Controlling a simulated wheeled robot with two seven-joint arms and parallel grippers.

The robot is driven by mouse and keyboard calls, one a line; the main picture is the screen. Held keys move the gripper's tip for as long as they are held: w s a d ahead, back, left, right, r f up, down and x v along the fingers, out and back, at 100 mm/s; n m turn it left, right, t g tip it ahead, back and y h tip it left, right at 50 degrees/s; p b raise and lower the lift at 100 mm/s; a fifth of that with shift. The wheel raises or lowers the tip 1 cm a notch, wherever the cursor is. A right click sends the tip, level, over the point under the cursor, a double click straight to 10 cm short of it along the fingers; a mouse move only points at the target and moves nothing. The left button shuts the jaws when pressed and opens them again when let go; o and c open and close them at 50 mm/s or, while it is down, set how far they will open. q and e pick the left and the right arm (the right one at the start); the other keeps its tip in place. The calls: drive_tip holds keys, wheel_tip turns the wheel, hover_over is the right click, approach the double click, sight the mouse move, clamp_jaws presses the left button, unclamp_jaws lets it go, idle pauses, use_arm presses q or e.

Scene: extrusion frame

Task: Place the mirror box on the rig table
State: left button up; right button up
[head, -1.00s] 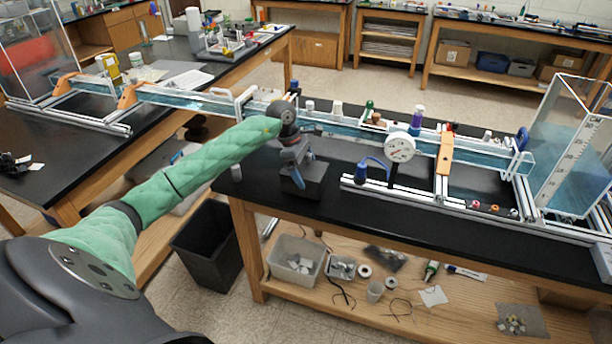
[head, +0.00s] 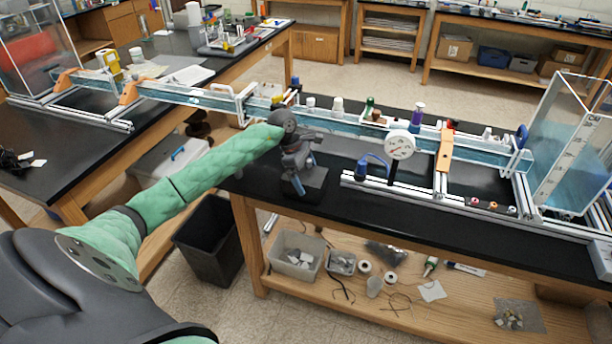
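The mirror box (head: 314,184), a small dark block, is at the left end of the black rig table (head: 345,209), near its front edge. My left gripper (head: 297,178) points down at the box and appears shut on it, with the fingers partly hidden against the dark box. Whether the box's underside touches the table top cannot be told. My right gripper is not in view.
A long water channel on a white extrusion frame (head: 470,206) runs along the table behind the box. A round gauge (head: 399,145) and a blue-handled tool (head: 373,165) stand to the right. A black bin (head: 209,240) is on the floor below left.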

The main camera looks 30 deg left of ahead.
use_arm(q)
drive_tip(key=shift+r, duration=0.15)
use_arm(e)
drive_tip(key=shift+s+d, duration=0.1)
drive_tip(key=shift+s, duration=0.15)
use_arm(q)
drive_tip(key=shift+a+r, duration=0.3)
drive_tip(key=shift+r, duration=0.2)
drive_tip(key=shift+b+v, duration=0.75)
drive_tip(key=shift+v, duration=0.25)
drive_tip(key=b+v, duration=0.3)
drive_tip(key=v, duration=0.5)
drive_tip(key=shift+r, duration=0.4)
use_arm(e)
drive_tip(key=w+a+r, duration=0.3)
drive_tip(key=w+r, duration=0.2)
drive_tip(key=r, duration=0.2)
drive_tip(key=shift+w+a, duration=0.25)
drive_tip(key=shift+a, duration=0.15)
use_arm(q)
drive_tip(key=shift+s+a, duration=0.1)
drive_tip(key=shift+a, duration=0.05)
drive_tip(key=shift+f, duration=0.1)
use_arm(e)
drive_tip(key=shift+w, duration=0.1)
